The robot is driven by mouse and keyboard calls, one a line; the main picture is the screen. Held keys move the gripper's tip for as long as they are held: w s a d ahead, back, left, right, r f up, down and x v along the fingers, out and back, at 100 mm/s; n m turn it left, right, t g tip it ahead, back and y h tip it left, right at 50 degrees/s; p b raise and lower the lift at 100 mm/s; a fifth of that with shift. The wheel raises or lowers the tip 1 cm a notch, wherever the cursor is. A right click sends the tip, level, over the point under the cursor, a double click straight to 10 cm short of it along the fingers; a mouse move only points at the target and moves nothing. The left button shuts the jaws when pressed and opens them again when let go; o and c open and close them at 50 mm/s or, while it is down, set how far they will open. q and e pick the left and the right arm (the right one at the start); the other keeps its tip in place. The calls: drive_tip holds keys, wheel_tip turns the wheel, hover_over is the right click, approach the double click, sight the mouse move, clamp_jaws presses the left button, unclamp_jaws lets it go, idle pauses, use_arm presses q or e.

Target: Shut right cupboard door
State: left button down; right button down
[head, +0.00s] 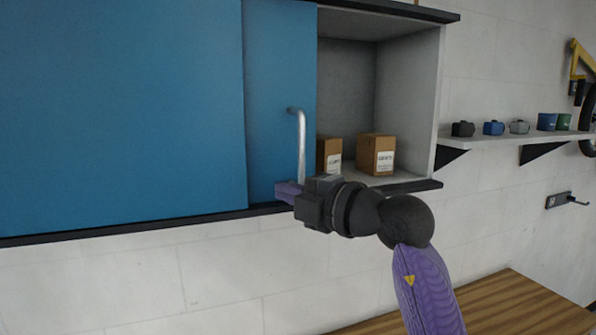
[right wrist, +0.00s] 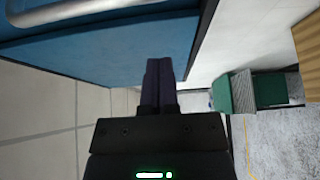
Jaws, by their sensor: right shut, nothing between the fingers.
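The wall cupboard's right door (head: 265,90) is a blue sliding panel. It stands open, leaving the cupboard's right part uncovered. Its grey upright bar handle (head: 301,140) is near the panel's right edge. My right gripper (head: 284,190) has purple fingers, shut and empty, pointing left by the handle's lower end, low in front of the door. In the right wrist view the shut fingers (right wrist: 158,68) lie in front of the blue panel (right wrist: 110,52), with the handle (right wrist: 75,8) at upper left. I cannot tell whether they touch the door or handle. My left gripper is out of view.
Two cardboard boxes (head: 375,155) stand inside the open part. A larger blue panel (head: 120,110) covers the left. A shelf (head: 510,138) with small items and a wall hook (head: 567,200) are at right. A wooden top (head: 510,305) lies below.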

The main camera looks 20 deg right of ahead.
drive_tip(key=w+d+p, duration=0.1)
drive_tip(key=w+d, duration=0.1)
drive_tip(key=w, duration=0.1)
drive_tip(key=shift+d+p, duration=0.25)
drive_tip(key=shift+p, duration=0.15)
drive_tip(key=shift+d, duration=0.1)
